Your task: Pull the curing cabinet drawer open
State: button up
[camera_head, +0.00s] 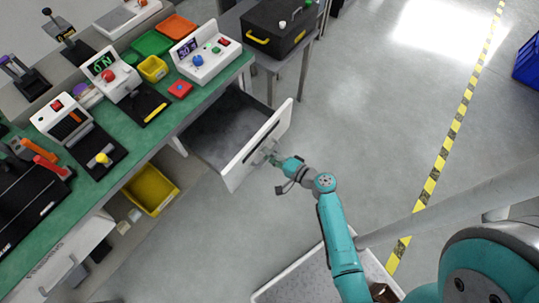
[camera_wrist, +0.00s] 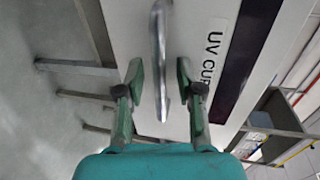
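The curing cabinet drawer (camera_head: 232,118) stands pulled well out from under the green bench, and its dark, empty-looking interior shows. Its white front panel (camera_head: 236,176) faces my arm; in the wrist view the panel (camera_wrist: 205,20) carries a "UV CUR..." label, partly cut off. My gripper (camera_head: 272,158) is at the drawer front, close to the handle. In the wrist view the metal handle (camera_wrist: 159,60) runs between the two green fingertips of my gripper (camera_wrist: 161,85). The fingers are apart, with a visible gap on each side of the handle.
The green bench (camera_head: 100,203) holds several control boxes, trays and levers. A black case (camera_head: 268,35) stands on a grey table behind the drawer. A yellow bin (camera_head: 150,190) sits under the bench. The floor (camera_head: 370,110) right of the drawer is clear.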

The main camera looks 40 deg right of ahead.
jog(key=v, duration=1.2)
dwell(0.3)
dwell(0.5)
jog(key=s+a+f+n+g+h, duration=0.1)
jog(key=s+a+n+g+h, duration=0.1)
jog(key=s+a, duration=0.4)
jog(key=s+a+f+n+g+h, duration=0.1)
jog(key=s+a+n+g+h, duration=0.15)
jog(key=s, duration=0.55)
jog(key=s+a+r+n+t, duration=0.1)
jog(key=r+n, duration=0.4)
jog(key=r, duration=0.6)
jog(key=s+r+n+t, duration=0.3)
jog(key=s+r+n, duration=0.2)
jog(key=r, duration=0.7)
jog(key=shift+s+a+t, duration=0.35)
jog(key=shift+s+a, duration=0.05)
jog(key=shift+s, duration=0.3)
